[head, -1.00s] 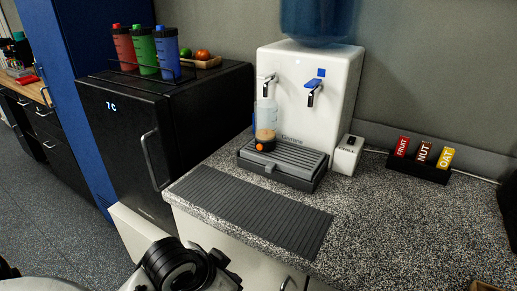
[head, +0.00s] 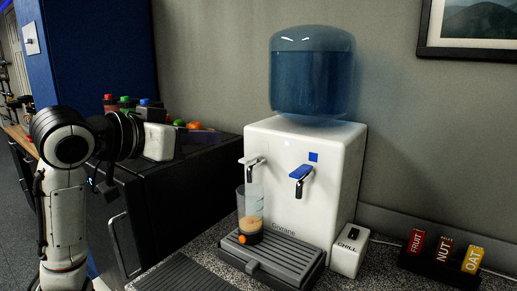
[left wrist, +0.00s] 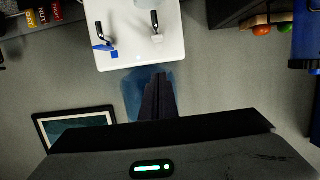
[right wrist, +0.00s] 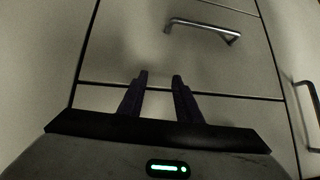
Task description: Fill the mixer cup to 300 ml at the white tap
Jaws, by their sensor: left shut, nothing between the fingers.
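The clear mixer cup (head: 253,203) stands upright on the drip tray, below the white tap (head: 253,162) of the dispenser (head: 338,180). Brown contents fill its lower part, with an orange piece at its base. The blue-levered tap (head: 301,172) is to the right. My left gripper (head: 160,135) is raised left of the dispenser, apart from cup and taps. In the left wrist view its fingers (left wrist: 160,78) are shut and empty, and the white tap (left wrist: 156,36) appears inverted. My right gripper (right wrist: 160,76) is open and empty before pale drawer fronts.
A grey drip tray (head: 285,262) sits under the taps. A white CHILL box (head: 349,252) stands right of the dispenser, and a rack of FRUIT, NUT and OAT packets (head: 443,252) is further right. Colored bottles (head: 124,103) stand on the black fridge (head: 170,205) behind my left arm.

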